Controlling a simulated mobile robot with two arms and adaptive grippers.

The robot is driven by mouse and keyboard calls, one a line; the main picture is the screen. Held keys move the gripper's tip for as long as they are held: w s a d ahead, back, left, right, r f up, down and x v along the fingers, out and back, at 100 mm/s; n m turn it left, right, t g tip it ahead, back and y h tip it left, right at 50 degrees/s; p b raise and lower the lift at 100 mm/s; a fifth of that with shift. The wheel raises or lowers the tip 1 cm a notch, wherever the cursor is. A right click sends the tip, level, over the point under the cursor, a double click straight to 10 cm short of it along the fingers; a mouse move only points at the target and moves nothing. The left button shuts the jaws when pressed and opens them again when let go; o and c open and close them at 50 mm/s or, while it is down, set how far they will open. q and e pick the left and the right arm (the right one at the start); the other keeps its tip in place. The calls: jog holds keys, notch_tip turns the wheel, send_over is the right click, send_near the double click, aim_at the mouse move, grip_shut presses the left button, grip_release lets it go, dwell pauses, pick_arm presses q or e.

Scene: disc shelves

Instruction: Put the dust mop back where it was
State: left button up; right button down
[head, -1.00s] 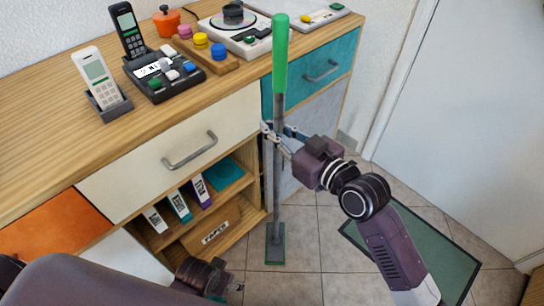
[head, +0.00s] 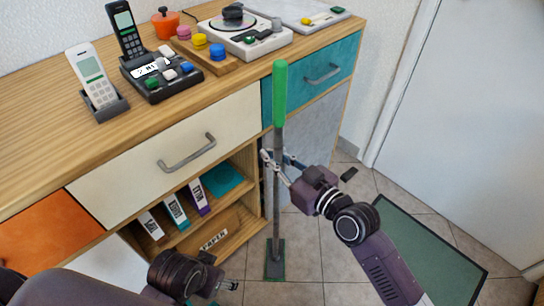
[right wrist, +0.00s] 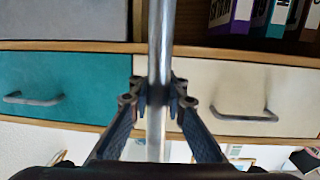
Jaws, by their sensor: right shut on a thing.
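The dust mop has a green grip, a grey pole (head: 278,195) and a flat, green-edged foot (head: 275,262). It stands nearly upright in front of the cabinet in the head view. My right gripper (head: 277,161) is shut around the pole below the green grip. In the right wrist view the pole (right wrist: 160,45) runs between the closed fingers (right wrist: 159,95). The foot shows against the tiled floor; I cannot tell whether it touches. My left gripper (head: 228,286) is low in the head view, left of the foot, and its opening is unclear.
The wooden cabinet (head: 50,130) bears phones, a record player (head: 235,30) and an orange pot (head: 166,22). A green mat (head: 430,250) lies on the floor at right, before a white door (head: 465,130). Tiles between are clear.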

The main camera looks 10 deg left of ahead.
pick_arm(q)
jog(key=shift+r, duration=0.25)
pick_arm(e)
jog(key=c, duration=2.4)
grip_release()
jog(key=shift+f, duration=0.1)
jog(key=o, duration=0.5)
pick_arm(q)
jog(key=shift+r, duration=0.2)
notch_tip(320, 180, down, 4)
jog(key=shift+w+f+p, duration=0.1)
jog(key=shift+p, duration=0.35)
pick_arm(e)
jog(key=v, duration=1.2)
